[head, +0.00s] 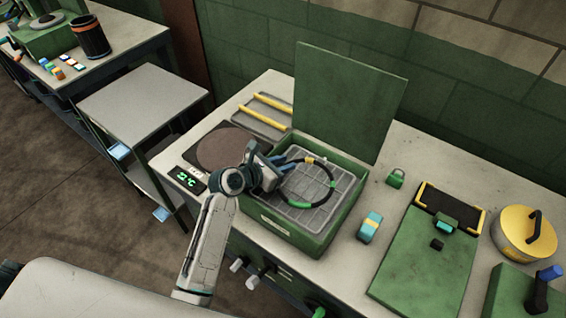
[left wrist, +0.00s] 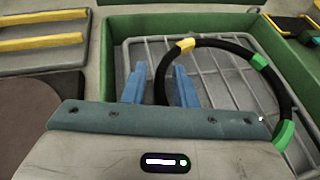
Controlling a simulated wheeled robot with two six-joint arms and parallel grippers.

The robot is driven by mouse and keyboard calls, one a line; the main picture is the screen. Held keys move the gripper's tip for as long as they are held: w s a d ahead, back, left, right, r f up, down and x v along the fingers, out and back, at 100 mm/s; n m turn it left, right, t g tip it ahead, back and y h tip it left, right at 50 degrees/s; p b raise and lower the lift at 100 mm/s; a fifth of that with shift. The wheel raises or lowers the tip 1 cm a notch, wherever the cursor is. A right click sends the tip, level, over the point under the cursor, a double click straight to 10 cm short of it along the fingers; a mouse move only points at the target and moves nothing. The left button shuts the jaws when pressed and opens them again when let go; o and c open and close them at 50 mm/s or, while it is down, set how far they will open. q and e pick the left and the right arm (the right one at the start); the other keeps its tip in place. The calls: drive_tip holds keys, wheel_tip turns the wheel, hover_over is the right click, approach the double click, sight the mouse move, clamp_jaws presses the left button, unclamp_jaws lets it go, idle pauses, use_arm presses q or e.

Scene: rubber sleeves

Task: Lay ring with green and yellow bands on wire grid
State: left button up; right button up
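The black ring with green and yellow bands (head: 333,184) is over the wire grid (head: 300,208) inside the open green box (head: 318,243). It also shows in the left wrist view (left wrist: 279,90), appearing flat over the grid (left wrist: 215,60); I cannot tell whether all of it touches the wires. My left gripper (head: 287,163) reaches in over the box's left side. In the left wrist view its blue fingers (left wrist: 160,84) stand apart, one on each side of the ring's left part, with gaps visible. My right gripper is not in view.
The box's raised lid (head: 345,100) stands behind it. A round brown plate (head: 222,148) with a display is to the left, a rack with yellow bars (head: 262,112) behind that.

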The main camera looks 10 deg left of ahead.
use_arm(q)
drive_tip(key=shift+o, duration=0.2)
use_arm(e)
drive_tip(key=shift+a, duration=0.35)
use_arm(q)
drive_tip(key=shift+a, duration=0.1)
